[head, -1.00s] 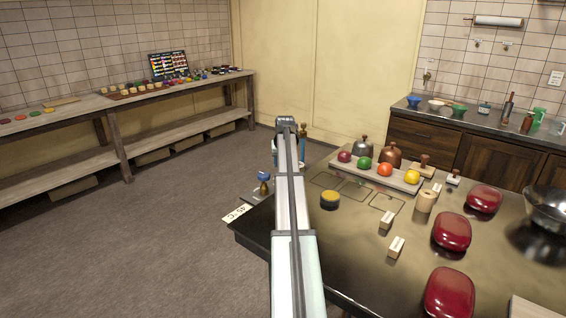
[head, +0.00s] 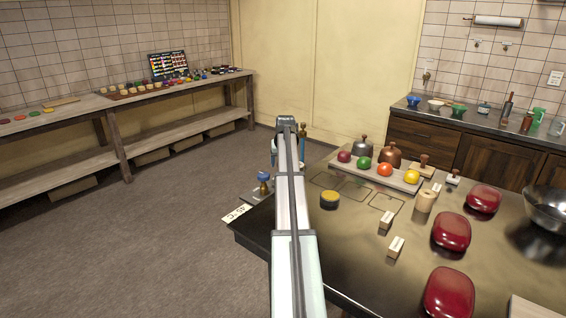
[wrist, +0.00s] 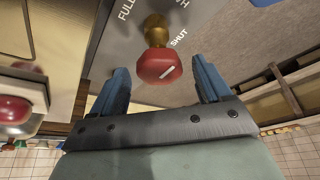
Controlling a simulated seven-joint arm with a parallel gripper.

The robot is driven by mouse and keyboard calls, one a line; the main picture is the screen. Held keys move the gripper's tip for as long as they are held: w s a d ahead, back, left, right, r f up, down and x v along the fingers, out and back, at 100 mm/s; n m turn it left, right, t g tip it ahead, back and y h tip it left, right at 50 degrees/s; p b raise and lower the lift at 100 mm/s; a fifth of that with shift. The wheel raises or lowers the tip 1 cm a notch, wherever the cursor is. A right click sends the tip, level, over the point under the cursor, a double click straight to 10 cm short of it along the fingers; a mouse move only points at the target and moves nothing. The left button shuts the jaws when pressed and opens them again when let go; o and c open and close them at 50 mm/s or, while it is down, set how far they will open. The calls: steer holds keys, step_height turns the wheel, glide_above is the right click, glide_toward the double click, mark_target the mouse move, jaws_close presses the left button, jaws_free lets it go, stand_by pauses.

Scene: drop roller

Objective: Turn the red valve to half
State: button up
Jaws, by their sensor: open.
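The red valve (wrist: 160,66) shows in the wrist view as a red knob with a white line on its face, on a brass stem. It stands on a grey plate (wrist: 210,22) lettered "FULL" and "SHUT", with another label partly cut off. The white line slants towards the "SHUT" lettering. My gripper (wrist: 158,68) is open, with one blue finger on each side of the knob and a visible gap to both.
A blue-topped valve (head: 263,180) stands at the table's left edge, near a white label card (head: 237,214). A tray (head: 345,169) of coloured balls lies to the right. A yellow-topped round tin (head: 329,197) and red lidded cases (head: 452,231) sit on the table.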

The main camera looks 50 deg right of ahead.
steer(key=v, duration=1.3)
steer(key=shift+r, duration=0.3)
steer(key=shift+s+a, duration=0.1)
